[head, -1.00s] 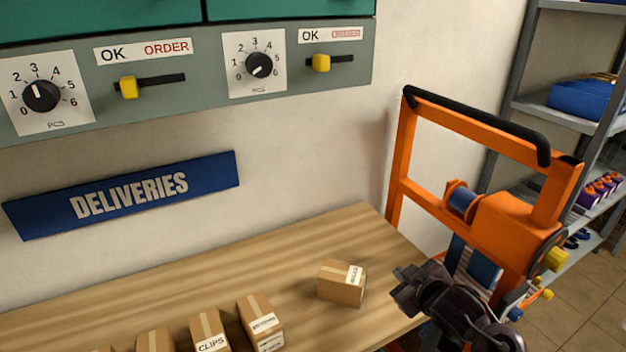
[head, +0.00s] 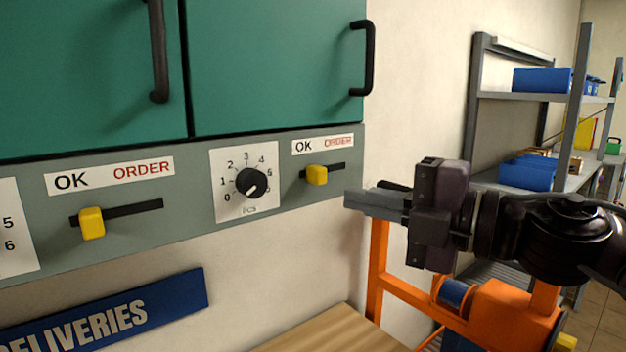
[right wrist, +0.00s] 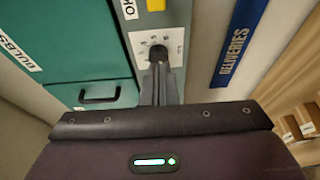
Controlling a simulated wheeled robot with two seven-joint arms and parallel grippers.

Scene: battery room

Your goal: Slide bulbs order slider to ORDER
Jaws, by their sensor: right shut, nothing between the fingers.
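The bulbs order slider is a yellow knob (head: 317,175) in a short black slot on the grey panel, under the right green door. It sits toward the slot's left end, on the OK side. A yellow knob also shows at the top edge of the right wrist view (right wrist: 155,5), beside a partly visible OK label. A BULBS label (right wrist: 18,45) is on the green door there. My right gripper (head: 350,200) is shut and empty, its tips pointing left, right of the knob and slightly lower, apart from it. Its fingers (right wrist: 157,85) partly cover the dial. My left gripper is out of view.
A black dial (head: 251,182) and another yellow slider (head: 91,223) are further left on the panel (head: 190,210). The doors above have black handles (head: 368,58). Below are the DELIVERIES sign (head: 110,315) and a wooden table (head: 330,332). An orange frame (head: 378,270) stands below my right arm.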

